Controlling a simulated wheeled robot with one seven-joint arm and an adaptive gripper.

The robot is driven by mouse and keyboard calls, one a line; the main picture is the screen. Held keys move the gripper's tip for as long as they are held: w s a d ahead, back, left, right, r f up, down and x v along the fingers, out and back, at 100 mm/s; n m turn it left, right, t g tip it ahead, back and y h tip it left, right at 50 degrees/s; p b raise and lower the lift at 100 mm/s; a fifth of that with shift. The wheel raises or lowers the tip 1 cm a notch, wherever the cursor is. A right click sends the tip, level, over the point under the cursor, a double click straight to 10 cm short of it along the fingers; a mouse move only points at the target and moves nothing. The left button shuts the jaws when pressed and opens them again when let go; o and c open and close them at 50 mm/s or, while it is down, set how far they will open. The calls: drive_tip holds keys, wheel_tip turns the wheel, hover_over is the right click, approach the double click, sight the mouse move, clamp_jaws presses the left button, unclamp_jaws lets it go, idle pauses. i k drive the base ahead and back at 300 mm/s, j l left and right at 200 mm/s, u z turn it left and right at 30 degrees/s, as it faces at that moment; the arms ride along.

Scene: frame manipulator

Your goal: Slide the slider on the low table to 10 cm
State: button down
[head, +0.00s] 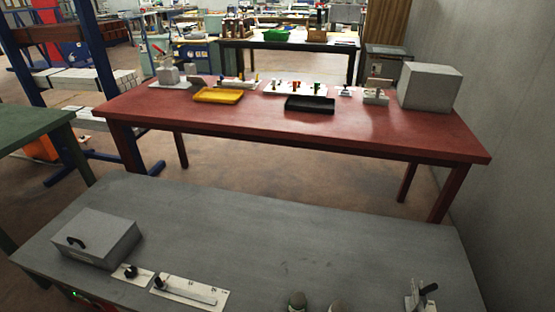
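The slider is a pale plate (200,290) with a long narrow track, at the front left of the grey low table (270,235). Its small dark knob (159,282) stands at the left end of the track. Small marks run along the plate's far edge, too small to read surely. Two rounded shapes (297,300) show at the bottom edge, right of the slider and apart from it. They may be my gripper's fingertips, but I cannot tell. No gripper is clearly seen, and nothing visibly touches the knob.
Left of the slider are a small plate with a black knob (131,272) and a grey box with a dark handle (92,237). A lever device (421,296) stands at the front right. The table's middle is clear. Behind is a red table (400,135) bearing several objects.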

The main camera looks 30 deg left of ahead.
sight(158, 286)
drive_tip(key=k+u, duration=0.4)
drive_tip(key=k+j+u, duration=0.4)
drive_tip(key=i+u, duration=0.25)
drive_tip(key=u, duration=0.2)
drive_tip(key=i+l+u, duration=0.2)
drive_tip(key=u, duration=0.2)
drive_tip(key=i+l+u, duration=0.15)
drive_tip(key=u, duration=0.3)
drive_tip(key=i+l+z, duration=0.15)
drive_tip(key=i, duration=0.15)
drive_tip(key=k+j+z, duration=0.2)
drive_tip(key=j, duration=0.2)
drive_tip(key=k+j+z, duration=0.15)
drive_tip(key=k+j, duration=0.15)
drive_tip(key=i, duration=1.15)
drive_tip(key=k, duration=0.3)
